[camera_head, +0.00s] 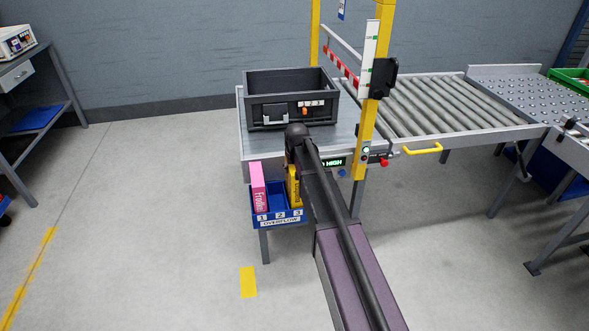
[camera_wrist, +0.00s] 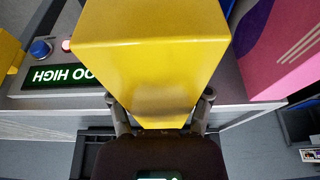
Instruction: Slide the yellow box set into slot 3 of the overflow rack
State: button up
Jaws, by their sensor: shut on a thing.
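The yellow box (camera_head: 293,187) stands upright at slot 3 of the blue overflow rack (camera_head: 262,221), partly hidden behind my arm. Whether its bottom rests on the slot floor cannot be told. In the wrist view the yellow box (camera_wrist: 150,60) fills the middle, and my gripper (camera_wrist: 162,108) is shut on it with a finger on each side. In the head view my arm hides the gripper. A pink box (camera_head: 258,187) stands in slot 1, and it also shows in the wrist view (camera_wrist: 280,50). Slot 2, between the boxes, looks empty.
A dark grey crate (camera_head: 290,98) sits on the metal table above the rack. A green-lit display (camera_head: 332,162) reading "HIGH" is on the table's front edge, right of the rack. A yellow post (camera_head: 369,120) and a roller conveyor (camera_head: 440,110) stand further right. Floor left of the rack is clear.

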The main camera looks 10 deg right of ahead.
jog(key=shift+f+b, duration=1.35)
jog(key=shift+f, duration=0.05)
jog(key=o, duration=1.4)
jog(key=shift+c, duration=0.2)
jog(key=shift+r, duration=0.1)
jog(key=shift+r+p, duration=3.95)
jog(key=shift+p, duration=0.1)
jog(key=s+r+g+p, duration=0.1)
jog(key=s+r+p, duration=0.2)
jog(key=s, duration=0.6)
jog(key=s+r+g+p, duration=0.1)
jog(key=s+r+p, duration=0.3)
jog(key=s, duration=0.6)
jog(key=s+r+g+p, duration=0.1)
jog(key=s+r+p, duration=0.2)
jog(key=s, duration=0.7)
jog(key=shift+s+d+r+p, duration=0.15)
jog(key=shift+s+r+p, duration=0.2)
jog(key=shift+p, duration=0.45)
